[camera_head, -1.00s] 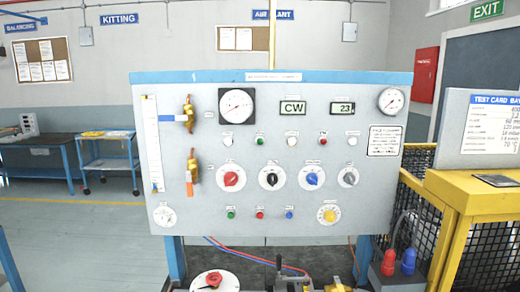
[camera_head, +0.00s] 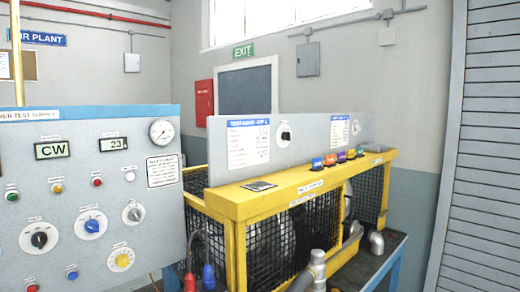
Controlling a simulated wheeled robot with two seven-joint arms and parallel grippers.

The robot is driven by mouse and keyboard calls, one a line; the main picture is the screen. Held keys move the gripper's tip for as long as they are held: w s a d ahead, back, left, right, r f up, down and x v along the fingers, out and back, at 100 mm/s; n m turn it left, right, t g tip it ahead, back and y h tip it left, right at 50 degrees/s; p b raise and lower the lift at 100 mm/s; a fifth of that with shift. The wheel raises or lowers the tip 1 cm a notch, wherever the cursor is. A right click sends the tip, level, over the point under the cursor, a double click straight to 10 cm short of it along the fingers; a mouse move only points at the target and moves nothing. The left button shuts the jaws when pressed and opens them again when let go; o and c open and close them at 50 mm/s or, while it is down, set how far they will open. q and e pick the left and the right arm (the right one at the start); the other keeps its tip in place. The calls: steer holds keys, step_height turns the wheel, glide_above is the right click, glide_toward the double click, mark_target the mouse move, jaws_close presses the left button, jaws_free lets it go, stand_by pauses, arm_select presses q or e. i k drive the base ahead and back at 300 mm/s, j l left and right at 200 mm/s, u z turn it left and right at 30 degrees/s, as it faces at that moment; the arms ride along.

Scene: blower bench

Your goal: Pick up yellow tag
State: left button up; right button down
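A row of several small coloured tags stands on the top ledge of the yellow guard frame, right of the middle in the head view. From left they look blue, orange, purple, then a yellow-orange one, taken as the yellow tag (camera_head: 351,154), then green. They are small, so the exact shade is hard to tell. Neither of my grippers is in view.
The yellow guard frame (camera_head: 235,205) has black mesh sides. A grey panel (camera_head: 300,145) with test cards stands behind the ledge. A dark flat device (camera_head: 259,186) lies on the ledge's left end. The control panel (camera_head: 75,170) fills the left. Grey pipes (camera_head: 318,262) stick out in front.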

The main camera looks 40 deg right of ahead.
mark_target(351, 154)
steer(key=z, duration=1.95)
steer(key=i+l+u, duration=0.1)
steer(key=l, duration=0.4)
steer(key=i+l+u, duration=0.1)
steer(key=l, duration=0.35)
steer(key=i+l+u, duration=0.15)
steer(key=l, duration=0.4)
steer(key=i+l+u, duration=0.1)
steer(key=l, duration=0.4)
steer(key=i+l+u, duration=0.2)
steer(key=i+l, duration=0.15)
steer(key=l, duration=0.3)
steer(key=i+l+u, duration=0.1)
steer(key=l, duration=0.2)
